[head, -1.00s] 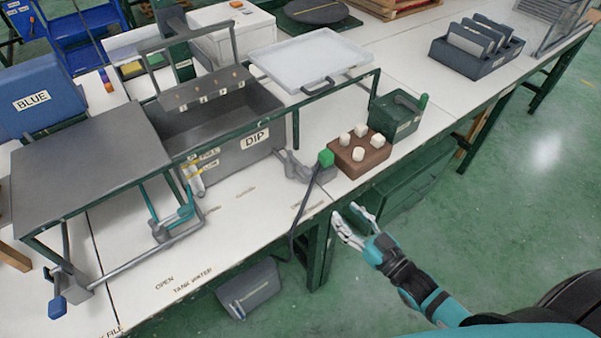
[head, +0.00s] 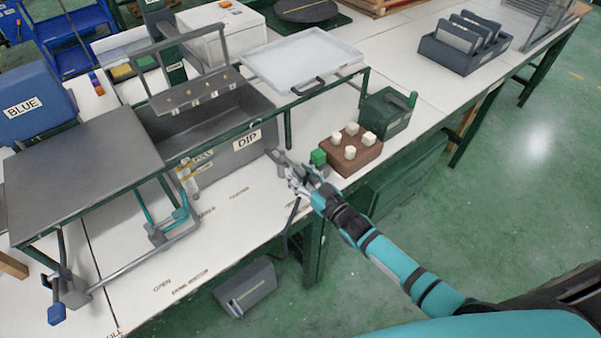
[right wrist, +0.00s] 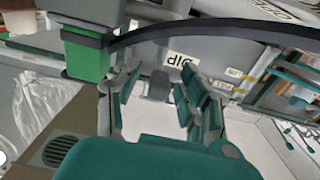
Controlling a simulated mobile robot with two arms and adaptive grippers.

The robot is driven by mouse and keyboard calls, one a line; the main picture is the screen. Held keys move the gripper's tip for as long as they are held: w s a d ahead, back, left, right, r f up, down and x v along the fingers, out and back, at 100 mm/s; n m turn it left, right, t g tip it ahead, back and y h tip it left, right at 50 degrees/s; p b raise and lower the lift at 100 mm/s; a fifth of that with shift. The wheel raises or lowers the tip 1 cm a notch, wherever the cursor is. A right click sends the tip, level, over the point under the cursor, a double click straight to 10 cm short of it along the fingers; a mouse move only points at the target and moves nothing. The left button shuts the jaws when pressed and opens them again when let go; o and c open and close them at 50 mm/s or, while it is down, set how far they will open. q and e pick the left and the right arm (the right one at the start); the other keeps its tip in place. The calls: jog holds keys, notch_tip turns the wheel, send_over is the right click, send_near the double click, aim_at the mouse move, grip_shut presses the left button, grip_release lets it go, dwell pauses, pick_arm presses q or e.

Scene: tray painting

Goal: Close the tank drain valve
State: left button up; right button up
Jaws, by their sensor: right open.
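The grey tank labelled DIP (head: 225,155) stands on the white bench, and its label also shows upside down in the right wrist view (right wrist: 181,62). At its front left are a pipe with a teal lever (head: 150,212) and, further left, a blue-ended handle (head: 57,313). I cannot tell for sure which is the drain valve. My right gripper (head: 292,178) is open over the bench's front edge, by a grey fitting (head: 275,157) and a green-capped piece (head: 318,157). In the right wrist view, my right gripper's fingers (right wrist: 160,95) are apart. My left gripper is out of view.
A brown block with white knobs (head: 338,163) and a green box (head: 385,115) stand right of the green cap. A black hose (right wrist: 200,30) crosses the right wrist view. A grey plate stand (head: 85,175) is left of the tank. The bench front between pipe and gripper is clear.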

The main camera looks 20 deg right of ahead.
jog(key=shift+c, duration=0.4)
grip_shut()
